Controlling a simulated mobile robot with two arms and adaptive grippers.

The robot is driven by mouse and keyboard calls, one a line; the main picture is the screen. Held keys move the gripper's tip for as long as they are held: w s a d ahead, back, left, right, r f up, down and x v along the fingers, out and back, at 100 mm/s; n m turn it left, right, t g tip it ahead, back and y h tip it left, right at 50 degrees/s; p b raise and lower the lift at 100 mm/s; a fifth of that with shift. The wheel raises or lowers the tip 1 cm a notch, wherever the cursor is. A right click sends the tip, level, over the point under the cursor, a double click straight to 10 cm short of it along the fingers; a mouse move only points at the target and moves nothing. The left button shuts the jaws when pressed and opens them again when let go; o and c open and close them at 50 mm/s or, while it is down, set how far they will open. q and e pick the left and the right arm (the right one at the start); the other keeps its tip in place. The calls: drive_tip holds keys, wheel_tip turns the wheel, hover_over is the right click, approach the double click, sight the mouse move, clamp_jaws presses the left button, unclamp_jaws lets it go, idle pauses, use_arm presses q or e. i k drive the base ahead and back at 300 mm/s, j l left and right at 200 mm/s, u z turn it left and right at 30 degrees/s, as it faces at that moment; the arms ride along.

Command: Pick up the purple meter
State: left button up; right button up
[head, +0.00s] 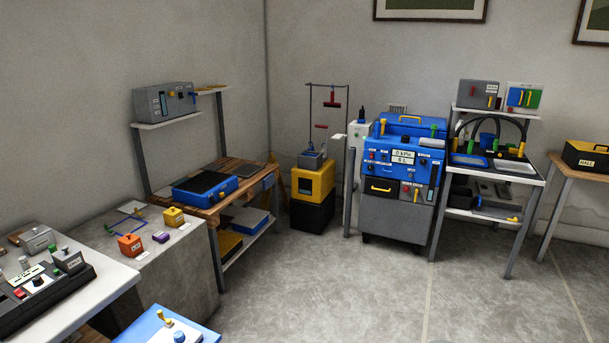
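A small purple block-shaped item (160,237), which fits the purple meter, lies on the grey concrete block (185,275) at the left. It sits between an orange box (130,245) and a yellow box (173,216), both with small knobs on top. Small white labels lie on the surface near it. It is too small here to make out any dial or markings. Neither of my grippers shows in the head view.
A white table (105,288) with a black control panel stands at the near left, beside a blue-topped surface (143,330). A wooden workbench (240,184) is behind the concrete block. A blue machine (403,150) stands at the back. The floor (340,280) in the middle is clear.

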sight(160, 236)
drive_tip(key=i+l+z, duration=0.1)
drive_tip(key=i, duration=0.75)
drive_tip(key=i+l, duration=0.15)
drive_tip(key=i, duration=0.65)
drive_tip(key=i+j+u, duration=0.15)
drive_tip(key=i+u, duration=0.3)
drive_tip(key=i+j+u, duration=0.1)
drive_tip(key=i+u, duration=0.6)
drive_tip(key=u, duration=0.15)
drive_tip(key=i+l+u, duration=0.25)
drive_tip(key=u, duration=0.15)
drive_tip(key=i+l, duration=0.05)
drive_tip(key=i, duration=0.05)
